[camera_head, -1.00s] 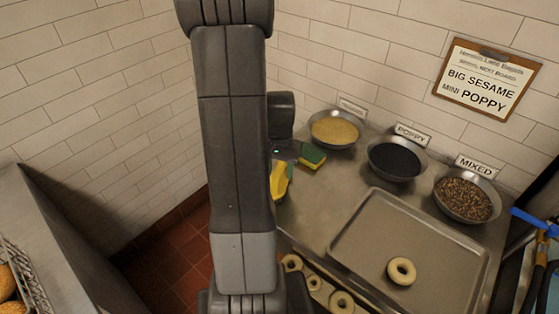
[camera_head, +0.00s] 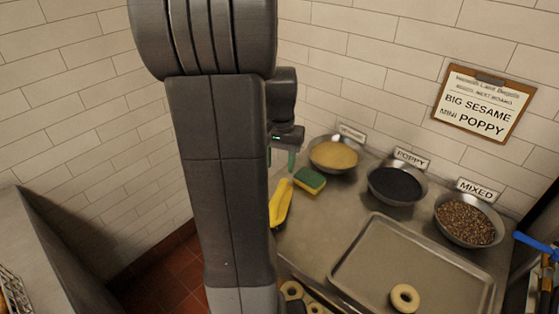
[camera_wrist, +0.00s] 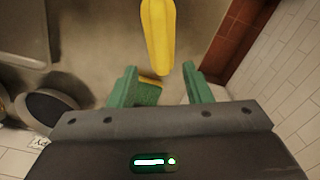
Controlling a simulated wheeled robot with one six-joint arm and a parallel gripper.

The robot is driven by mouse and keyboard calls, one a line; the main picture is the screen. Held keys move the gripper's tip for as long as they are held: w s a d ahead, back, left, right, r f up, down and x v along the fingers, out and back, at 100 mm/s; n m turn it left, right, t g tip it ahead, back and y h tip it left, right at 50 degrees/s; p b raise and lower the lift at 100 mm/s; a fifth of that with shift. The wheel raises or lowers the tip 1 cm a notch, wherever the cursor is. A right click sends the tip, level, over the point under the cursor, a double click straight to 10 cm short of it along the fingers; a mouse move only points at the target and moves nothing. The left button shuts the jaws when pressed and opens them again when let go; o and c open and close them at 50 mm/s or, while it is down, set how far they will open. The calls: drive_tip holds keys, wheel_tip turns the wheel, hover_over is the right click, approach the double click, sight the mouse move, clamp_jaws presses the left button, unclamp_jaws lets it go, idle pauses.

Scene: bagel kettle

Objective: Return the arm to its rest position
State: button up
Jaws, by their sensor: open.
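My gripper (camera_head: 281,159) shows at the right edge of my arm in the head view, with green fingers pointing down. In the wrist view my gripper (camera_wrist: 157,80) has its two fingers apart with nothing held between them. It is above the counter (camera_head: 318,228), near a green and yellow sponge (camera_head: 309,181) and a long yellow object (camera_head: 281,203). In the wrist view the sponge (camera_wrist: 147,92) is partly hidden by the left finger, and the yellow object (camera_wrist: 158,32) lies past the fingertips. My arm hides the middle of the head view.
Bowls of sesame (camera_head: 333,155), poppy (camera_head: 396,186) and mixed seeds (camera_head: 466,222) line the back of the counter. A metal tray (camera_head: 350,268) holds one bagel (camera_head: 405,297). Tiled walls stand close behind. Red floor (camera_head: 165,281) shows to the left.

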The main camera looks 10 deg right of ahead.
sight(279, 192)
wheel_tip(279, 192, down, 13)
drive_tip(key=shift+r, duration=0.15)
drive_tip(key=shift+w+r, duration=0.15)
drive_tip(key=shift+r, duration=1)
